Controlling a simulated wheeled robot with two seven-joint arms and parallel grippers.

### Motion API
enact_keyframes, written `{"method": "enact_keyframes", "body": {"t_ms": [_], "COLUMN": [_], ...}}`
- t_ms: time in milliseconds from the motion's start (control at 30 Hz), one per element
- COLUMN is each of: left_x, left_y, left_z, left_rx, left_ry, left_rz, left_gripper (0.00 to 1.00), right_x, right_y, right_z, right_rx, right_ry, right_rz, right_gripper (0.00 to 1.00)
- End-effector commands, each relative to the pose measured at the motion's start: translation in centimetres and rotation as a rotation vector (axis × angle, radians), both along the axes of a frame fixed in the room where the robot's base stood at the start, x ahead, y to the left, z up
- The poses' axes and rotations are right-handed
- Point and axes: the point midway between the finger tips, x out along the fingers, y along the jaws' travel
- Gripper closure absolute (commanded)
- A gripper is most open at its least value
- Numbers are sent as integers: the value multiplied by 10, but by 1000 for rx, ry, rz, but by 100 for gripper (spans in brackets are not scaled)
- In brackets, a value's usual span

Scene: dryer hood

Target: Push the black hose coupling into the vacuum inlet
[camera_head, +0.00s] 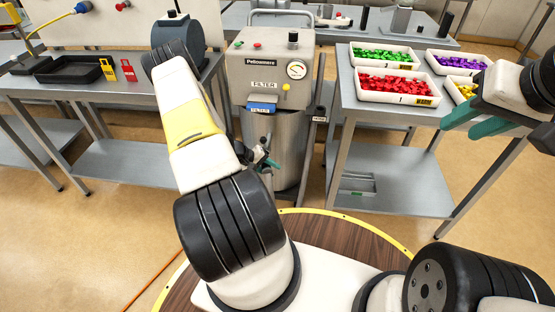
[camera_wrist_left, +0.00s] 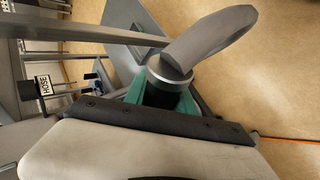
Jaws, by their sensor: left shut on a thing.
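The black hose coupling (camera_wrist_left: 160,92), with a metal ring, is between the teal fingers of my left gripper (camera_wrist_left: 165,99) in the left wrist view. The thick grey hose (camera_wrist_left: 212,40) runs from it to the upper right. In the head view my left gripper (camera_head: 264,162) is mostly hidden behind my arm, in front of the steel vacuum (camera_head: 272,125). I cannot make out the vacuum inlet there. In the left wrist view a HOSE label (camera_wrist_left: 44,86) sits beside a dark round part, apart from the coupling. My right gripper (camera_head: 474,120) is open and empty at the right.
A right table (camera_head: 385,118) holds white bins of green, red, purple and yellow pieces. A left table (camera_head: 110,93) holds a black tray (camera_head: 68,69) and red and yellow tags. The vacuum stands between them.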

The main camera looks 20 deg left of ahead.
Motion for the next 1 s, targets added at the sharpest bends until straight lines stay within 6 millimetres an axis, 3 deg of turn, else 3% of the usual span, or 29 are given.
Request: {"method": "enact_keyframes", "body": {"t_ms": [100,300,1000], "left_x": [-14,-23,24], "left_y": [14,24,37], "left_z": [-39,-66,-67], "left_rx": [52,82,84], "left_ry": [-112,-211,-220], "left_rz": [-138,-268,-282], "left_gripper": [100,100,100], "right_x": [0,0,0], "right_y": [0,0,0], "right_z": [0,0,0], "right_rx": [0,0,0], "right_ry": [0,0,0], "right_rz": [0,0,0], "right_gripper": [64,64,64]}}
